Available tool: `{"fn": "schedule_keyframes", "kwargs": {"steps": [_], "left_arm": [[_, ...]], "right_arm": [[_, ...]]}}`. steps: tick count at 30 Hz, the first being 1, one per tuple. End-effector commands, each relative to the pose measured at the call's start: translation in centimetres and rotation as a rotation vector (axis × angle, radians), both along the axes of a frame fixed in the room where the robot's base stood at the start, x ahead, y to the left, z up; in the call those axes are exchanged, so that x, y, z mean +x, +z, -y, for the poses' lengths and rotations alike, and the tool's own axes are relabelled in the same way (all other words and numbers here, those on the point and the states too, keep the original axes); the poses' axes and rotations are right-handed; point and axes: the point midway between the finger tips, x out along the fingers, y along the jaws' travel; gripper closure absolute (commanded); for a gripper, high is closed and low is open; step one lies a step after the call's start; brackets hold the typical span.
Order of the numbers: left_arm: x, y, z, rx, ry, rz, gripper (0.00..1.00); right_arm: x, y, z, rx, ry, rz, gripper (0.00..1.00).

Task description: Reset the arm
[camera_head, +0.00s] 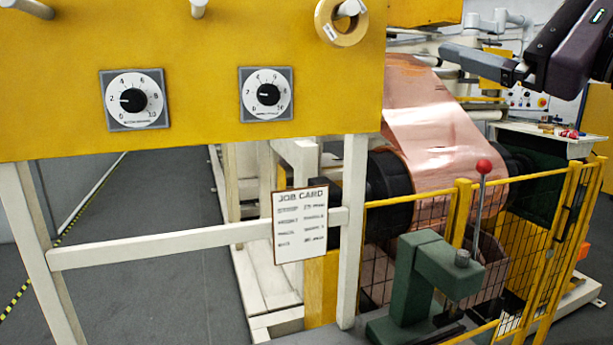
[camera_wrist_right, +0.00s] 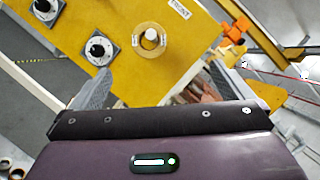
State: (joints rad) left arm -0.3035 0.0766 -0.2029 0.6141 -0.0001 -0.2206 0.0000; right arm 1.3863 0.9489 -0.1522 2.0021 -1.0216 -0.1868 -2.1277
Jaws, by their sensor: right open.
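My right gripper (camera_head: 482,61) is raised at the upper right of the head view, with its dark arm coming in from the right edge. It is in the air in front of the copper foil machine and appears to touch nothing. In the right wrist view, its two grey fingers (camera_wrist_right: 162,72) stand wide apart with nothing held between them. The yellow panel (camera_wrist_right: 190,60) lies beyond the fingers in that view. My left gripper is not in view.
Copper foil (camera_head: 435,140) runs over a dark roller. Two dials (camera_head: 136,99) (camera_head: 267,94) and a tape roll (camera_head: 342,22) are on the yellow panel. A job card (camera_head: 300,223), green press (camera_head: 425,270), red-knobbed lever (camera_head: 483,168) and yellow mesh fence (camera_head: 530,240) stand below.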

Motion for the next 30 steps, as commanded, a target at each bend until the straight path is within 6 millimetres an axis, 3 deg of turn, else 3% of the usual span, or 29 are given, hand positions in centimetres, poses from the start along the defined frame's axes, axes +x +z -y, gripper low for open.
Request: {"fn": "schedule_keyframes", "kwargs": {"steps": [3, 10, 17, 20, 23, 27, 30], "left_arm": [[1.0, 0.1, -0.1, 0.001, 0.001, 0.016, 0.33], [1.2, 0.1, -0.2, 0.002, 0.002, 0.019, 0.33], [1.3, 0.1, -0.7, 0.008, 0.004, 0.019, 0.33], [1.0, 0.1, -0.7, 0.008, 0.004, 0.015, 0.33], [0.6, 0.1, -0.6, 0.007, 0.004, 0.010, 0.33], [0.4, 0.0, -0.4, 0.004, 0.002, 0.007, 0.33], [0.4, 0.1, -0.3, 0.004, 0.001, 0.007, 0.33]], "right_arm": [[1.1, -1.2, -0.5, 0.054, 0.012, -0.048, 0.00], [3.4, -3.8, -1.5, 0.188, 0.036, -0.150, 0.00], [6.4, -8.6, -2.8, 0.418, 0.062, -0.324, 0.00], [7.9, -11.6, -3.4, 0.565, 0.070, -0.430, 0.00], [9.5, -16.0, -4.0, 0.769, 0.071, -0.570, 0.00], [11.0, -24.1, -4.4, 1.168, 0.037, -0.810, 0.00], [11.1, -30.2, -4.2, 1.482, -0.024, -0.965, 0.00]]}}
